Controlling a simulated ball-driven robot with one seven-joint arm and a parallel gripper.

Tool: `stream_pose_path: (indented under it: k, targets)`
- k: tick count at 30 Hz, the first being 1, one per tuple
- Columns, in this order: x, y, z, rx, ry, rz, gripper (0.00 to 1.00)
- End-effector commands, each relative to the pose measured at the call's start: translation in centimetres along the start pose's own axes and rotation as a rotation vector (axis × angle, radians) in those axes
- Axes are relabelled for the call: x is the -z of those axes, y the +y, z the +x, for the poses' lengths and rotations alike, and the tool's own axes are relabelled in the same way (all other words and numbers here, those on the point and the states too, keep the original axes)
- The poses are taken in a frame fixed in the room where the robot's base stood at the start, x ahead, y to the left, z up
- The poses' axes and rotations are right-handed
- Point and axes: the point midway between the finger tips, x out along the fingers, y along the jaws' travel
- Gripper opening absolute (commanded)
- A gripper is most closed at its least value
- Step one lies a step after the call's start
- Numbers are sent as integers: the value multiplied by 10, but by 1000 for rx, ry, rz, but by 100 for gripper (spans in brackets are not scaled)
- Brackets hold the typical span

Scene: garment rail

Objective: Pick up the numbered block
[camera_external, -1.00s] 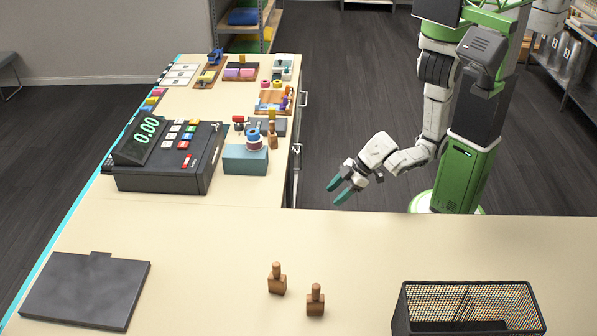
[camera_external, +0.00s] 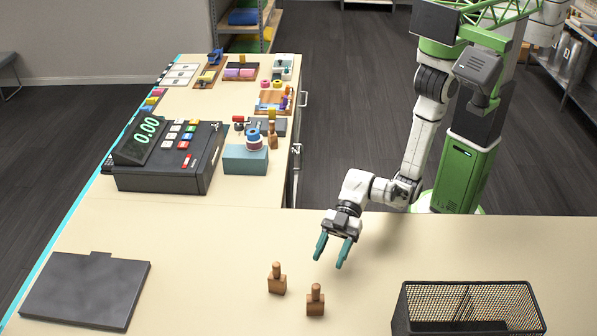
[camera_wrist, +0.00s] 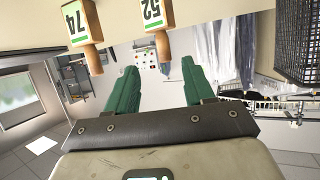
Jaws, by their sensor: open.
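Two small brown wooden blocks with upright peg handles stand on the near counter: one on the left (camera_external: 277,284) and one slightly nearer the camera on the right (camera_external: 315,304). In the wrist view they show labels with green stripes: one block (camera_wrist: 79,25) seems to read 74, the other (camera_wrist: 153,14) seems to read 52, its digits inverted. My gripper (camera_external: 329,262) has two teal fingers, apart and empty, pointing down above the counter behind the blocks. In the wrist view my gripper (camera_wrist: 159,66) has its fingertips short of the pegs, touching neither.
A black mesh basket (camera_external: 467,290) stands at the right of the counter. A dark flat plate (camera_external: 86,290) lies at the left. A cash register (camera_external: 165,155) and a teal box (camera_external: 245,160) are on the far counter. The counter around the blocks is clear.

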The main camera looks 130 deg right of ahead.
Motion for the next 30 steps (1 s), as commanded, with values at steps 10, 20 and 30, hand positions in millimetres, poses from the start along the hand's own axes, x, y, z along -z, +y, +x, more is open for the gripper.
stream_pose_path:
  k: [10, 20, 30]
  targets:
    - [2, -1, 46, 3, 0, -4, 53]
    - [3, -3, 70, 2, 0, -3, 53]
    - [2, -5, 105, 2, 0, -2, 53]
